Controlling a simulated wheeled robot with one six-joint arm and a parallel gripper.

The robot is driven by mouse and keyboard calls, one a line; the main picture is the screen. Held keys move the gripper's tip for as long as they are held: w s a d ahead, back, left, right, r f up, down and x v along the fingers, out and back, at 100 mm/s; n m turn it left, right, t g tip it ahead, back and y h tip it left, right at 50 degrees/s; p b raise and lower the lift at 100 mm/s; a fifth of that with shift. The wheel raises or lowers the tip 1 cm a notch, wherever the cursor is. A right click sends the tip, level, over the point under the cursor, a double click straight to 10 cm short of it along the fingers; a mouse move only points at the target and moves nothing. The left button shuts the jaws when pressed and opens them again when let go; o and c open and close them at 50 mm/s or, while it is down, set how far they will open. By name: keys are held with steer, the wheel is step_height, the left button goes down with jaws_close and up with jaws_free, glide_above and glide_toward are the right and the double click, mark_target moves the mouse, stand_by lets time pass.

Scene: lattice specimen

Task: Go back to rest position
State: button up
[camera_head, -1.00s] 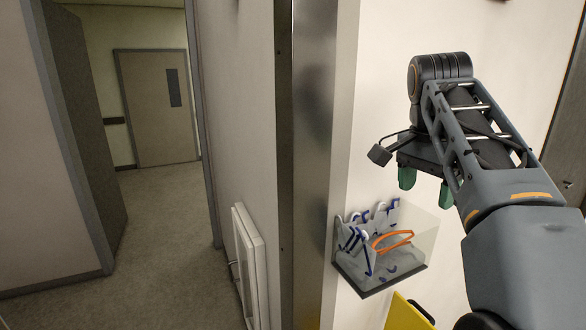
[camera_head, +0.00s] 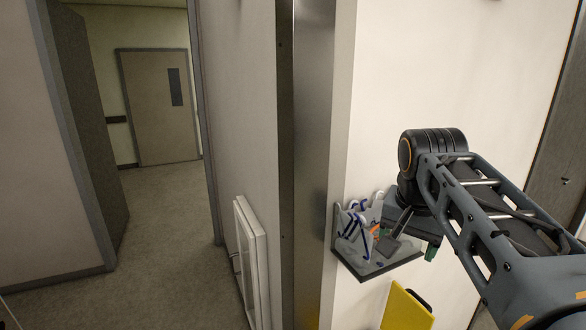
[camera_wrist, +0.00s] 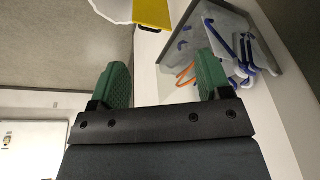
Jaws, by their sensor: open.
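My gripper (camera_wrist: 162,78) shows in the wrist view with its two green fingers apart and nothing between them. In the head view my gripper (camera_head: 430,253) is mostly hidden behind my own wrist, with only a bit of green finger showing. It is in front of the right part of a clear wall box holding safety glasses (camera_head: 352,228). The box also shows in the wrist view (camera_wrist: 262,42), beyond and to the right of the fingers. I cannot tell how far the fingers are from the box.
A yellow object (camera_head: 408,308) is on the wall below the box. A metal-clad wall corner (camera_head: 312,150) stands left of the box. A white panel (camera_head: 250,262) juts from the wall at lower left. The corridor floor (camera_head: 165,225) at left is clear.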

steer(key=s+a+f+n+t+b, duration=0.1)
steer(key=s+a+f+n, duration=0.1)
steer(key=f, duration=0.8)
steer(key=s+a+f+n+t+y+b, duration=0.1)
steer(key=s+f+n, duration=0.3)
steer(key=f, duration=0.6)
steer(key=shift+s+a+f+n, duration=0.25)
steer(key=shift+s+a+n, duration=0.1)
steer(key=shift+s, duration=0.5)
